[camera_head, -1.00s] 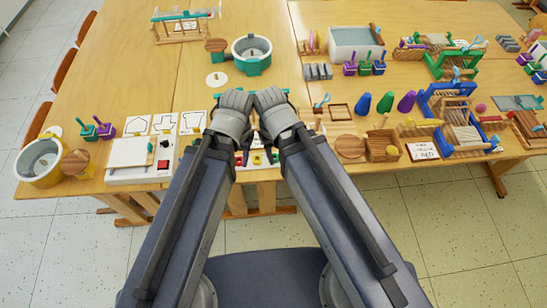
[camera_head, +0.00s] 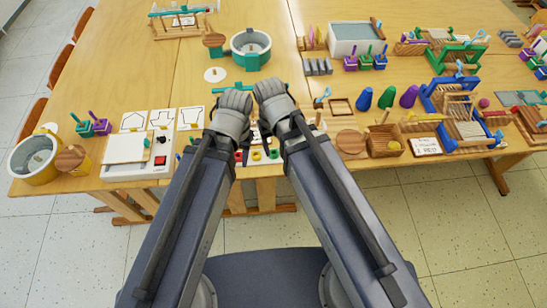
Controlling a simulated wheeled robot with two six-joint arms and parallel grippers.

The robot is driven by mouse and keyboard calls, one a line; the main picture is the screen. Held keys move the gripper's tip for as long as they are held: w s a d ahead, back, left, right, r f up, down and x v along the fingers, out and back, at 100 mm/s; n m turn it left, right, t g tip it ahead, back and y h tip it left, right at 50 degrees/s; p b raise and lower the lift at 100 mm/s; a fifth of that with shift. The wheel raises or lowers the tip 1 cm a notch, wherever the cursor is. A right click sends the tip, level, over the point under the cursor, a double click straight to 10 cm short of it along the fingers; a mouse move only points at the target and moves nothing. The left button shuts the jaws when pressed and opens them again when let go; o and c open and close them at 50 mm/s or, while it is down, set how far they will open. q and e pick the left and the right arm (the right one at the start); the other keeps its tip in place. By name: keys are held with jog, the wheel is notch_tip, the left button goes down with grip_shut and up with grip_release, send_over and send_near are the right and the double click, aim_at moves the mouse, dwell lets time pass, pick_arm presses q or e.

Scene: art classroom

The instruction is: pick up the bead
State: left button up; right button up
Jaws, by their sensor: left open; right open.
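My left gripper (camera_head: 245,151) and my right gripper (camera_head: 266,138) point down beside these pieces. Both are open, mostly hidden by my own wrists and forearms. I see nothing held in either one, and I cannot tell whether a fingertip touches a piece.
A white press-like box (camera_head: 118,171) and a yellow-sided pot (camera_head: 48,176) stand to the left. A wooden box with a yellow ball (camera_head: 393,147), a round wooden disc (camera_head: 350,141) and a blue loom (camera_head: 447,137) stand to the right. A teal-trimmed pot (camera_head: 264,63) stands behind.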

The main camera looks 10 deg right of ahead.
aim_at(274, 151)
jog(key=w+f+m+b, duration=0.1)
jog(key=w+f+b, duration=0.2)
jog(key=f+b, duration=0.2)
jog(key=w+f+m+b, duration=0.1)
jog(key=w+f+b, duration=0.2)
jog(key=f+b, duration=0.2)
jog(key=w+f+m+y+b, duration=0.1)
jog(key=w+f+b, duration=0.2)
jog(key=f+b, duration=0.2)
notch_tip(274, 151, down, 2)
jog(key=shift+w+f, duration=0.15)
jog(key=shift+f, duration=0.1)
pick_arm(q)
notch_tip(274, 151, down, 17)
jog(key=shift+f, duration=0.15)
pick_arm(e)
jog(key=shift+r, duration=0.1)
jog(key=shift+c, duration=0.2)
grip_shut()
